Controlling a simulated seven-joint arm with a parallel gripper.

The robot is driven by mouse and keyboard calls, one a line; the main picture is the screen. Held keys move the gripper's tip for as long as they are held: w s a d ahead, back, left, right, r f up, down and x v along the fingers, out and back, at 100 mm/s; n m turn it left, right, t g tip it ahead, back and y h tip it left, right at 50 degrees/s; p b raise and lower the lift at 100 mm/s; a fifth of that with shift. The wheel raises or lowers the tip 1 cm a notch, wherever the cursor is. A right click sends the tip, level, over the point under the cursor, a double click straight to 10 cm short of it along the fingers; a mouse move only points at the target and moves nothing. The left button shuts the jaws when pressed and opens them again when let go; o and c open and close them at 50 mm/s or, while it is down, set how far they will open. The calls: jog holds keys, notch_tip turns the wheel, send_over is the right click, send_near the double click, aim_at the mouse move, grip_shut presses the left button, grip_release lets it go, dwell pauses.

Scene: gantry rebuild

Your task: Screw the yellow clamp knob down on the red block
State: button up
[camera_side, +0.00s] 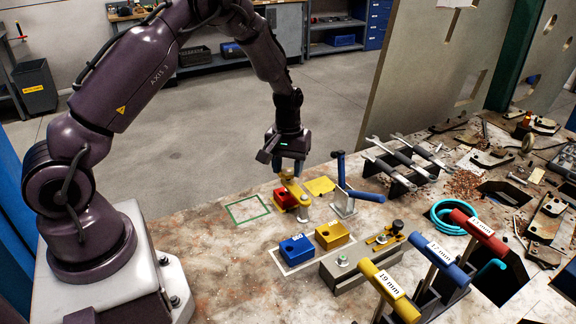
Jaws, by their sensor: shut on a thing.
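The red block (282,197) sits on the bench in a small yellow clamp fixture, with the yellow clamp knob (288,177) above it. My gripper (289,170) points down over the fixture, and its jaws are shut on the yellow knob. The fingertips are small and partly merge with the knob. Whether the knob presses on the block cannot be told at this size.
A blue-handled toggle clamp (343,195) stands just right. Blue (296,249) and yellow (331,236) blocks sit in front. A wrench rack (402,176) is behind right, and several colored-handled tools (390,287) stand front right. A green-outlined square (247,209) is empty.

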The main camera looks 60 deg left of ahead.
aim_at(288, 171)
jog(key=shift+w+r+m, duration=0.15)
jog(key=shift+m, duration=0.15)
dwell(0.4)
jog(key=o, duration=0.8)
jog(key=shift+c, duration=0.2)
notch_tip(288, 171, up, 13)
